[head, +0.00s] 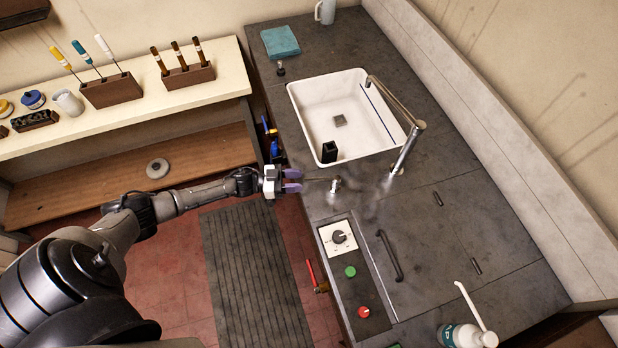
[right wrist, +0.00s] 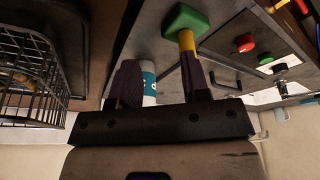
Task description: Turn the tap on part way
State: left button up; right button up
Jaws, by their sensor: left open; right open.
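The tap is a bent chrome spout (head: 405,148) rising from the dark counter at the sink's near right corner and reaching over the basin. A small chrome fitting (head: 335,185) stands left of its base, with a thin rod pointing left; it looks like the tap's handle. My left gripper (head: 292,181) is open at the counter's left edge. Its purple fingers point right, at the rod's end; I cannot tell whether they touch it. No water shows. My right gripper (right wrist: 160,85) is open in the right wrist view, away from the tap.
The white sink (head: 312,98) holds a small black block (head: 329,152). A panel with a dial (head: 338,237), green button (head: 350,271) and red button (head: 364,311) lies nearer, beside a dark bar handle (head: 389,256). A pump bottle (head: 461,336) stands at bottom right. A wire basket (right wrist: 32,75) is at left in the wrist view.

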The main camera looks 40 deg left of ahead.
aim_at(310, 179)
pick_arm(q)
jog(key=shift+x, duration=2.25)
jog(key=shift+c, duration=0.5)
grip_shut()
jog(key=shift+d, duration=0.1)
